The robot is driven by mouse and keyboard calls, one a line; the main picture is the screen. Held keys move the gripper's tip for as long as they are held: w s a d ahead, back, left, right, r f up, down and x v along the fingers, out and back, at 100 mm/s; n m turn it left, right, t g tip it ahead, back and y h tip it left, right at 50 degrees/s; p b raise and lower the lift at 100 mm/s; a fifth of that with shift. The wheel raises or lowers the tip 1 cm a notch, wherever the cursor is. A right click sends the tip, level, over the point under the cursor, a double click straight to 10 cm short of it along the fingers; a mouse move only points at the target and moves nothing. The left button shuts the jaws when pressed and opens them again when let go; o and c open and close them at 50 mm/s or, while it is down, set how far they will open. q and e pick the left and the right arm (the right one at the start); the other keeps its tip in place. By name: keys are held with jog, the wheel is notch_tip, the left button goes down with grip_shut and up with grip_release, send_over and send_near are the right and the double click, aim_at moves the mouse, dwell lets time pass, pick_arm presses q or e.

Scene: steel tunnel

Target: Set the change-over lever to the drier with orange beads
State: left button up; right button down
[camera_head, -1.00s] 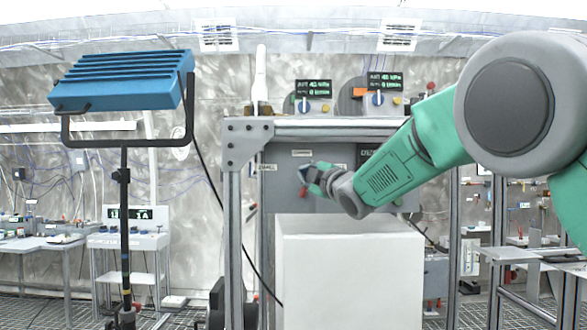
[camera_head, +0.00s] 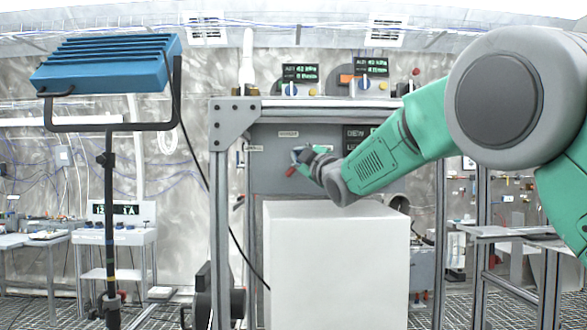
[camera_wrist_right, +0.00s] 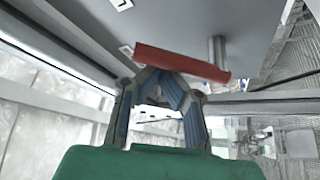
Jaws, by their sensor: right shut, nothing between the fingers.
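A red lever handle (camera_head: 291,171) shows small on the grey panel (camera_head: 270,178) in the head view. In the right wrist view the red handle (camera_wrist_right: 182,62) lies crosswise just beyond my fingertips, near a grey post (camera_wrist_right: 217,52). My right gripper (camera_head: 304,155) is at the panel, right beside the handle. In the right wrist view my right gripper (camera_wrist_right: 163,78) has its blue-grey fingers drawn together at the tips, with nothing between them. I cannot tell whether they touch the handle. My left gripper is not in view.
A white box (camera_head: 335,265) stands in front of the panel, below my right forearm. A metal frame post (camera_head: 220,220) stands left of it. A blue lamp (camera_head: 105,65) on a black stand is at the left. Two gauge displays (camera_head: 300,72) are above the panel.

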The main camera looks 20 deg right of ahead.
jog(key=m+b, duration=0.1)
jog(key=m+t+h+b, duration=0.1)
jog(key=m+b, duration=0.1)
jog(key=shift+s+f+m, duration=0.15)
jog(key=shift+f+m, duration=0.05)
jog(key=shift+m, duration=0.1)
jog(key=shift+d, duration=0.4)
